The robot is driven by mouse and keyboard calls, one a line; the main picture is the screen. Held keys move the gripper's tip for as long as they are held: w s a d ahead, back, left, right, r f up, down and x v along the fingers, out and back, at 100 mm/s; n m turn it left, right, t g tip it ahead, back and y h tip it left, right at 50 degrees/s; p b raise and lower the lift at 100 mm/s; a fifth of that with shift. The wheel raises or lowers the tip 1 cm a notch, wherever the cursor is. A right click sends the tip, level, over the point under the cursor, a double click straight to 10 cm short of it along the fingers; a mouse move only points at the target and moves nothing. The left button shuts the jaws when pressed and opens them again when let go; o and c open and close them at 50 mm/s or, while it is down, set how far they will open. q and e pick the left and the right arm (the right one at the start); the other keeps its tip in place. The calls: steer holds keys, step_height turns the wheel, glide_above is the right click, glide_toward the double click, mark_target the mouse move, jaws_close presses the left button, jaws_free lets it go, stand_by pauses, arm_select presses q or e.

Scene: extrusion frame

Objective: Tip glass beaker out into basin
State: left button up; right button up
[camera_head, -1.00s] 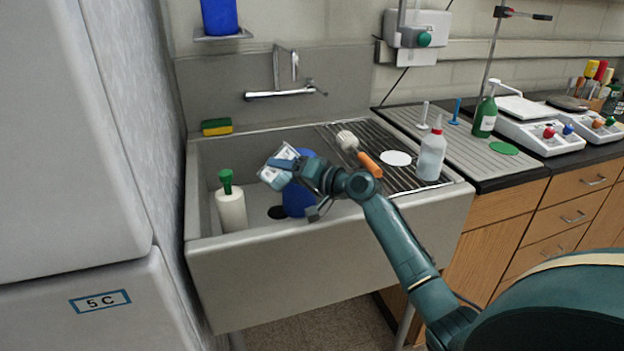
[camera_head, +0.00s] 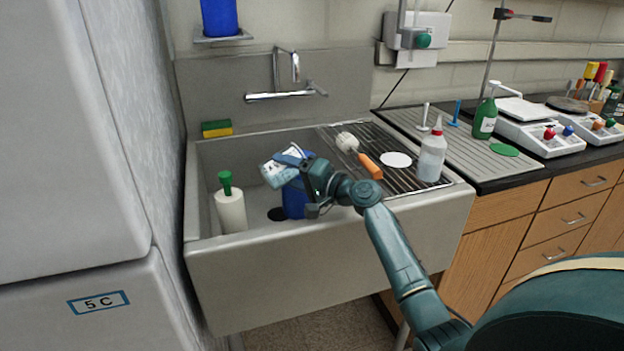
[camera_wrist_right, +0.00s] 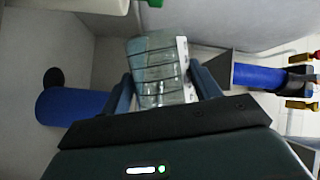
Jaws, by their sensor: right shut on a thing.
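The glass beaker (camera_head: 275,174) is clear, with dark markings and a white patch. It is held tilted in the air over the basin (camera_head: 290,285), a grey sink. My right gripper (camera_head: 296,160) is shut on its side. In the right wrist view the beaker (camera_wrist_right: 160,78) sits between the two fingers. I cannot tell whether anything is in it or coming out of it. A blue cylinder (camera_head: 294,204) stands in the basin below and behind the gripper, partly hidden. My left gripper is not in view.
A white bottle with a green top (camera_head: 230,210) stands in the basin's left part. A brush with an orange handle (camera_head: 368,165), a white disc (camera_head: 396,160) and a wash bottle (camera_head: 432,155) are on the ribbed drainboard. The faucet (camera_head: 285,94) is behind.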

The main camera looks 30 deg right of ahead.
arm_select(q)
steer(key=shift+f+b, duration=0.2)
steer(key=shift+b, duration=0.1)
arm_select(e)
steer(key=shift+d+r+m, duration=0.25)
steer(key=shift+d+m, duration=0.15)
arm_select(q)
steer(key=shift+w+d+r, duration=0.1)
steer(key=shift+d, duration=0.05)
arm_select(e)
steer(key=shift+d+r+m+t, duration=0.25)
steer(key=shift+d+m+t, duration=0.1)
steer(key=shift+m, duration=0.15)
arm_select(q)
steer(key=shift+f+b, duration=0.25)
steer(key=shift+b, duration=0.2)
arm_select(e)
steer(key=shift+d+r+m+t, duration=0.15)
steer(key=shift+r+m+t, duration=0.1)
steer(key=shift+m, duration=0.35)
